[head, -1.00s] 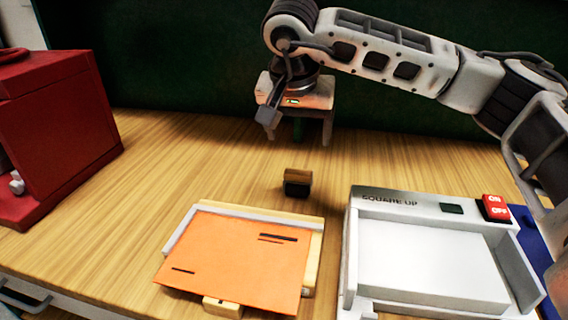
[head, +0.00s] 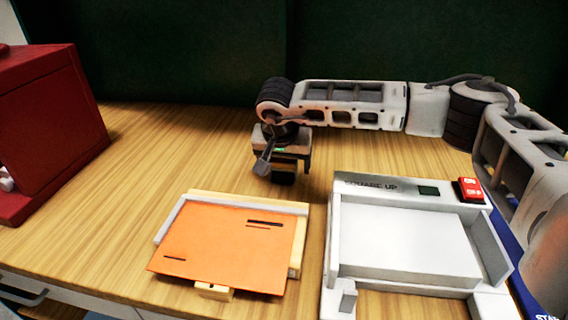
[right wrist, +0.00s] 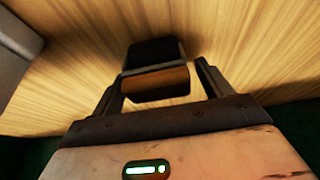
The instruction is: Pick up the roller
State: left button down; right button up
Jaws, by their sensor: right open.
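The roller, a small block with a wooden handle and a black lower part, stands on the table. In the head view (head: 284,177) it shows dark beneath my right gripper (head: 282,168), which hides most of it. In the right wrist view, the roller's wooden part (right wrist: 155,83) lies between the two spread fingers of my right gripper (right wrist: 160,84), and its black part extends beyond them. The gripper is open, with the fingers on either side of the handle. I cannot tell whether they touch it. My left gripper is not in view.
A white "SQUARE UP" tray (head: 362,184) with a red on/off switch (head: 469,189) stands at right. A red box (head: 60,125) is at left.

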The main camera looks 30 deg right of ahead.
jog(key=shift+w+d+f, duration=0.1)
jog(key=shift+f, duration=0.2)
jog(key=c, duration=1)
jog(key=shift+r, duration=0.1)
jog(key=shift+r, duration=0.1)
